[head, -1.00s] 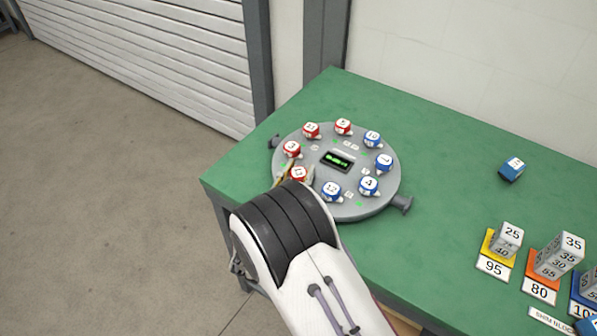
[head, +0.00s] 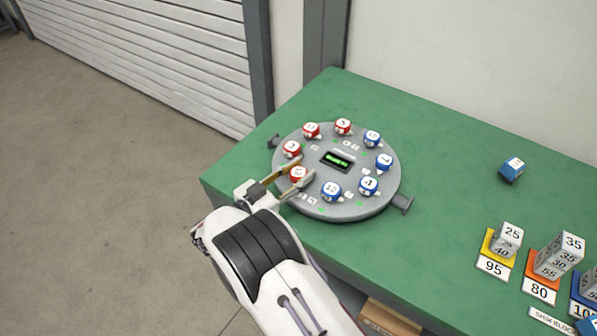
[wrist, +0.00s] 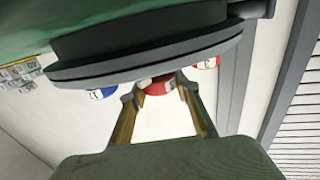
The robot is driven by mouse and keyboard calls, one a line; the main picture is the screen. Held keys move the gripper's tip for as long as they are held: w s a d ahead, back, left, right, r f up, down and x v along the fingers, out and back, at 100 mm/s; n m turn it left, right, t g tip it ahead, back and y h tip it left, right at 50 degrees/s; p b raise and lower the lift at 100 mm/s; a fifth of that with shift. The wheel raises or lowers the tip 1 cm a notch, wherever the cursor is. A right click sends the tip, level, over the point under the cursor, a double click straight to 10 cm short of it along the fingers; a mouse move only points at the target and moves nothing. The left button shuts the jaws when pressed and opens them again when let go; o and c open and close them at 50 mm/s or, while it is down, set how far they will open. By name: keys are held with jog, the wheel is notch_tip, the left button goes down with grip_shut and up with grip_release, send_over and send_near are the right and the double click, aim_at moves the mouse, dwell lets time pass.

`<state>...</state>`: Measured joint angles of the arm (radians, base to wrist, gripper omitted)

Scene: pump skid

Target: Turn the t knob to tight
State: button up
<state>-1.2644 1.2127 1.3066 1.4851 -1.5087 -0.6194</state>
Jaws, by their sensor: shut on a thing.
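A round grey plate (head: 345,209) lies on the green table, with red and blue knobs in a ring and a small display with green text (head: 337,160) in its middle. My gripper (head: 303,171) is at the plate's lower left, shut on a red knob (head: 298,174) with one finger on each side. The mark on this knob's top is too small to read surely. In the wrist view the red knob (wrist: 158,82) shows between my two fingertips, partly hidden by the plate's rim. The display text is too small to read.
Another red knob (head: 292,149) sits close above my gripper, and a blue knob (head: 331,190) close to its right. A loose blue cube (head: 512,169) and several numbered block stacks (head: 558,256) stand on the right of the green table (head: 440,150).

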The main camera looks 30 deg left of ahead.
jog(key=shift+m+g+h, duration=0.3)
jog(key=shift+m+h, duration=0.5)
jog(key=shift+h, duration=0.4)
jog(key=o, duration=1.2)
jog(key=shift+c, duration=0.2)
jog(key=v, duration=1.2)
